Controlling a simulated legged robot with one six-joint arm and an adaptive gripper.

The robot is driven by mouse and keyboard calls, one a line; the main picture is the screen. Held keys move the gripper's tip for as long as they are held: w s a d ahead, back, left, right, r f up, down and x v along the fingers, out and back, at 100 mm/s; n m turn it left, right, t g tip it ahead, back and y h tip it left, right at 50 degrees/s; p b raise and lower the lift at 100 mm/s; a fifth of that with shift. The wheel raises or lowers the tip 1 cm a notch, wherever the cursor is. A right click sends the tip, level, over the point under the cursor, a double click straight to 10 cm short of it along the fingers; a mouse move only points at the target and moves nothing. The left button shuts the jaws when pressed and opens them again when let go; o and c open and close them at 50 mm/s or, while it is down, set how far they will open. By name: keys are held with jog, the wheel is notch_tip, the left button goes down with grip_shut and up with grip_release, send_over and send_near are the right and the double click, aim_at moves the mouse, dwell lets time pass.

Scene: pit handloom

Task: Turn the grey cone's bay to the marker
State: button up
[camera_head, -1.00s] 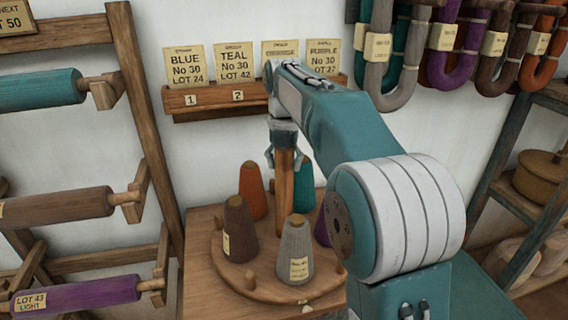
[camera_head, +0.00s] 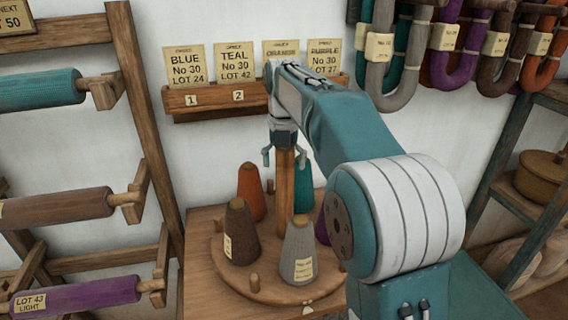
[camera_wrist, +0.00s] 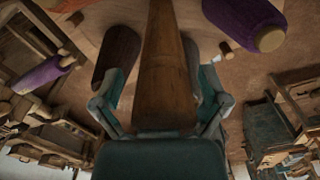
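The grey cone (camera_head: 298,246) stands upright at the front of a round wooden turntable (camera_head: 232,275), with its label facing forward. A brown cone (camera_head: 240,235) stands left of it, an orange cone (camera_head: 250,192) behind, and teal (camera_head: 303,185) and purple (camera_head: 321,228) cones are partly hidden by the post and my arm. A small pale mark (camera_head: 307,309) shows by the turntable's front edge; I cannot tell if it is the marker. My gripper (camera_head: 284,155) is open at the central wooden post (camera_head: 284,180). In the wrist view its fingers stand apart on either side of the post (camera_wrist: 160,60).
A wall shelf (camera_head: 205,112) with lot cards is behind my gripper. A rack with teal (camera_head: 35,91), brown (camera_head: 60,207) and purple (camera_head: 80,294) rolls stands left. Yarn hanks (camera_head: 445,50) hang at upper right, above shelves with a lidded basket (camera_head: 543,178).

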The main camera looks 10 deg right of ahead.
notch_tip(320, 180, up, 11)
jog(key=shift+w+f, duration=0.1)
jog(key=shift+r, duration=0.55)
dwell(0.4)
jog(key=shift+s+r+m, duration=0.1)
jog(key=shift+s+m, duration=0.2)
jog(key=s+f+m+t, duration=0.3)
jog(key=s+m, duration=1.1)
jog(key=m, duration=0.2)
jog(key=s+f+m+t, duration=0.2)
jog(key=s+f+m, duration=1.2)
jog(key=f+m, duration=0.1)
jog(key=shift+s+f+t, duration=0.2)
jog(key=shift+t, duration=0.1)
